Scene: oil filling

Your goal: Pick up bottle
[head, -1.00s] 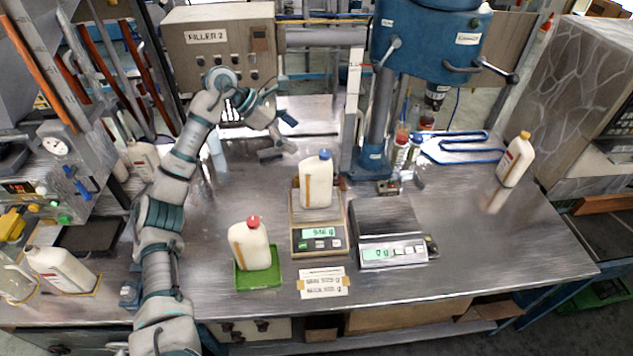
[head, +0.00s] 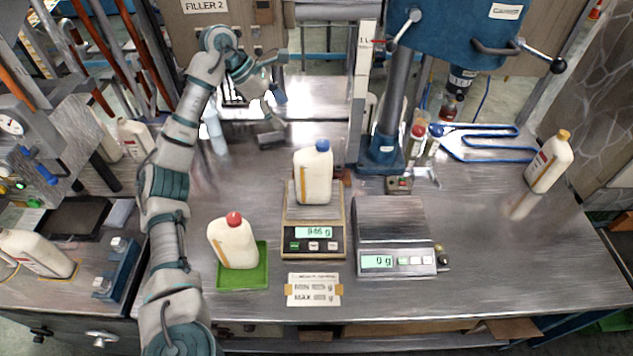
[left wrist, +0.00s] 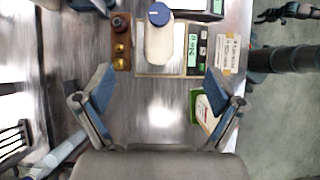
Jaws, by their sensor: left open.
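A cream bottle with a blue cap (head: 313,178) stands upright on the left scale (head: 312,250), whose display seems to read 946 g. This bottle also shows in the left wrist view (left wrist: 159,42), ahead of the jaws. A red-capped bottle (head: 232,244) stands on a green tray (head: 243,281). A yellow-capped bottle (head: 549,164) stands at the right. My left gripper (head: 276,117) is open and empty, behind and left of the blue-capped bottle. In the left wrist view its fingers (left wrist: 158,90) are wide apart. A dark claw-like shape (left wrist: 286,13), perhaps my right gripper, shows only partly.
A second scale (head: 393,215), bare and reading 0 g, stands right of the first. A blue press column (head: 392,110) rises behind it. A label card (head: 313,290) lies in front. The table's right front is clear.

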